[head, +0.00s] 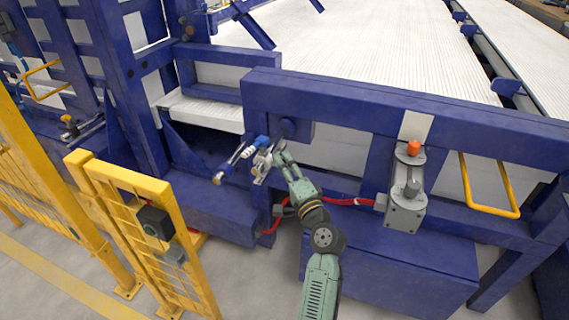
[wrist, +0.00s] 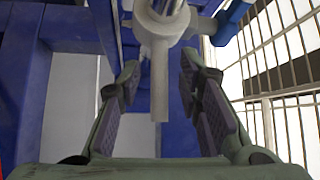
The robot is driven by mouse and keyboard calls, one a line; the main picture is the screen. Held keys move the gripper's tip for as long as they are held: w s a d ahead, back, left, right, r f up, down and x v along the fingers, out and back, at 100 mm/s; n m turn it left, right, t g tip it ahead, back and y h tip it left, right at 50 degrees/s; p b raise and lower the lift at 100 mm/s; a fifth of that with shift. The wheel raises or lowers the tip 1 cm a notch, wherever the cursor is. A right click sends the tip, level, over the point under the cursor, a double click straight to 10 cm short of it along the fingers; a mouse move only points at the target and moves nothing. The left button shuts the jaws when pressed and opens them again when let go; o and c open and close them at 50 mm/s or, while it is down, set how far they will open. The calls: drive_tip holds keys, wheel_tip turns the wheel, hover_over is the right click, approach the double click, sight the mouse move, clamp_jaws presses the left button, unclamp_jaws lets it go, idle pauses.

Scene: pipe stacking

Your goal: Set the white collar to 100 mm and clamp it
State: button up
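The white collar (wrist: 163,24) is at the top middle of the wrist view, around a metal rod (wrist: 166,5). A straight pale lever (wrist: 160,85) hangs down from it between my fingers. In the head view the collar (head: 262,162) is a small white shape just left of my fingertips, on the rod assembly by the blue frame. My green gripper (head: 277,160) is open, and it also shows open in the wrist view (wrist: 160,75). Its dark pads stand on either side of the lever with gaps. I cannot read a scale or tell whether the collar is clamped.
A blue beam (head: 400,112) runs behind my gripper. A grey box with an orange button (head: 413,148) stands to the right. Red cable (head: 345,201) runs along the blue base. A yellow fence gate (head: 150,235) stands at the left. Bars (wrist: 280,60) show at the wrist view's right.

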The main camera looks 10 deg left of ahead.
drive_tip(key=shift+w, duration=0.1)
drive_tip(key=shift+c, duration=0.2)
clamp_jaws()
idle(0.7)
